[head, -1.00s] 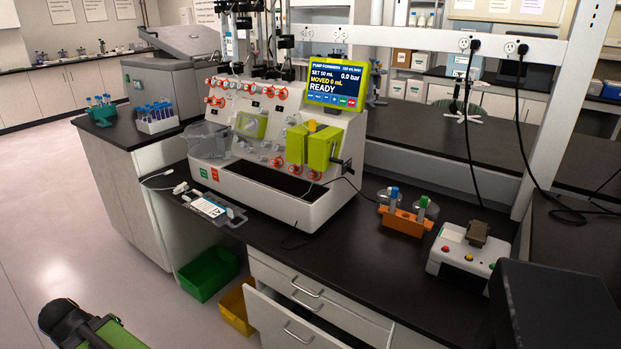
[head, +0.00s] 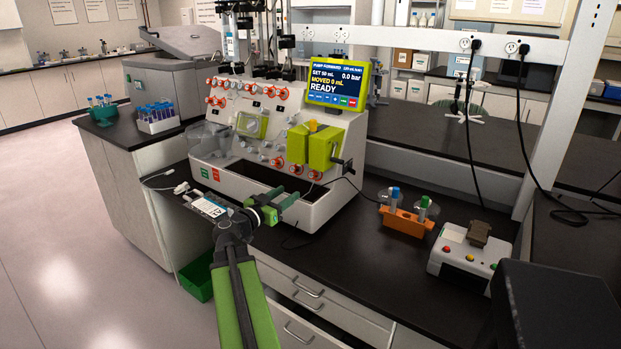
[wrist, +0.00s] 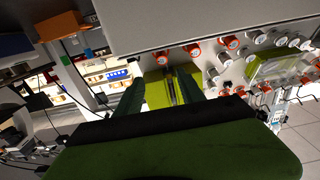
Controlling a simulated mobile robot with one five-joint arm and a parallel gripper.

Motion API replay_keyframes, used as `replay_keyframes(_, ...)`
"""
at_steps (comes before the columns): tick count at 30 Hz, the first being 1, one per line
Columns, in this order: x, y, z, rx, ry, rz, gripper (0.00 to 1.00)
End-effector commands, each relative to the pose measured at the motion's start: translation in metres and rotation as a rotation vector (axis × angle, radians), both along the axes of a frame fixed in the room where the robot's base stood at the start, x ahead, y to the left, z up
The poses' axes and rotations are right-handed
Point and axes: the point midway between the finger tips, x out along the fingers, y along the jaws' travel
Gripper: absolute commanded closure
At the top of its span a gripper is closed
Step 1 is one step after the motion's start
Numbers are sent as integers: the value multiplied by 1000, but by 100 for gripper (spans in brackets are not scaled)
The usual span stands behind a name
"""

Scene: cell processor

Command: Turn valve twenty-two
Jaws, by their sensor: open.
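The cell processor (head: 235,150) is a white machine on the black bench with many small valve knobs on its sloped panel. Orange-red valves (head: 216,101) sit at upper left, and more red valves (head: 314,174) sit along the lower right edge. Grey-white valves (head: 264,157) sit between. I cannot read the valve numbers, so I cannot tell which is twenty-two. My gripper (head: 288,205) is open and empty, in front of the machine's front tray and apart from the valves. In the wrist view, my gripper (wrist: 160,88) has the yellow-green pump block (wrist: 158,88) and red valves (wrist: 232,43) beyond its fingers.
The pump display (head: 338,84) reads READY. A crank handle (head: 345,165) sticks out at the pump's right. An orange tube rack (head: 405,222) and a button box (head: 470,255) stand on the bench at right. A white labelled device (head: 208,207) lies at the bench's front left.

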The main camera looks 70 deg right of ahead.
Motion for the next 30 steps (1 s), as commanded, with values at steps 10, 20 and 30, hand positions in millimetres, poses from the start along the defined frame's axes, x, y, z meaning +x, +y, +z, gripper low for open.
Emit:
replay_keyframes(10, -21, -88, 0, 1, 1, -2, 54)
replay_keyframes(20, -32, -127, 0, 1, 1, 1, 54)
replay_keyframes(30, -32, -127, 0, 1, 1, 2, 63)
